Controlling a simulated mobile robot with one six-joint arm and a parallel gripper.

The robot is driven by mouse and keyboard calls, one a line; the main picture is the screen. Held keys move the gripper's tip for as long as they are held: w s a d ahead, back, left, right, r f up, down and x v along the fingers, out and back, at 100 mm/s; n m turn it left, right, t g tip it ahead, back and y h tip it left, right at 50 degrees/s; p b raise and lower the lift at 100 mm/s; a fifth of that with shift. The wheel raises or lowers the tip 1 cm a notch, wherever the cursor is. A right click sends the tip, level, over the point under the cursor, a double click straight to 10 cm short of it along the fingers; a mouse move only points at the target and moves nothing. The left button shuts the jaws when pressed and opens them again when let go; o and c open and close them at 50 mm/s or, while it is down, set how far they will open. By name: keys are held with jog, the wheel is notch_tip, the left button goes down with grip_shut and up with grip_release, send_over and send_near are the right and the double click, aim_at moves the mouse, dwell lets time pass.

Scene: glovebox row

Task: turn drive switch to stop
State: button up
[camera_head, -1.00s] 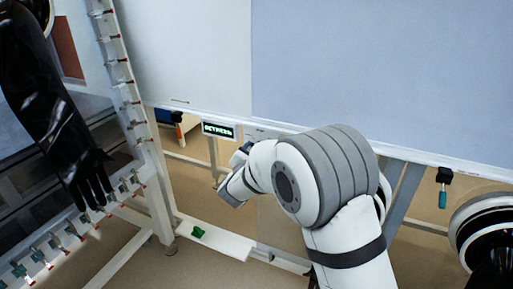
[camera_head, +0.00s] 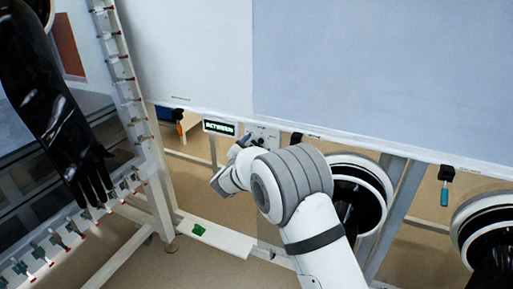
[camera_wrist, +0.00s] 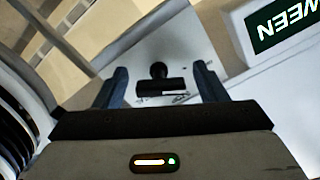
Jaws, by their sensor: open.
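The drive switch (camera_wrist: 160,87) appears in the wrist view as a black bar-shaped handle with a rounded black knob just above it, on a pale panel. In the head view the panel (camera_head: 264,135) shows right of the lit display (camera_head: 219,128), which reads "BETWEEN"; the switch itself is too small there to make out surely. My gripper (camera_wrist: 162,82) is open, its blue-grey fingers on either side of the black handle in the wrist view. I cannot tell whether they touch it. In the head view my gripper (camera_head: 241,143) is beside the panel, partly hidden.
A black glove (camera_head: 75,140) hangs at the left beside a white frame (camera_head: 133,100) with several clamps. Round glove ports (camera_head: 350,160) stand right of my arm. A teal-handled tool (camera_head: 444,197) hangs under the white edge. A green object (camera_head: 199,230) lies on the low beam.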

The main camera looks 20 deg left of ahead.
jog(key=shift+d, duration=0.15)
jog(key=c, duration=1)
jog(key=shift+f+b, duration=0.1)
jog(key=shift+b, duration=0.3)
jog(key=m+b, duration=0.2)
jog(key=b, duration=0.1)
jog(key=shift+m, duration=0.4)
jog(key=shift+m+b, duration=1.35)
jog(key=shift+m, duration=0.05)
jog(key=o, duration=1)
jog(key=shift+r, duration=0.2)
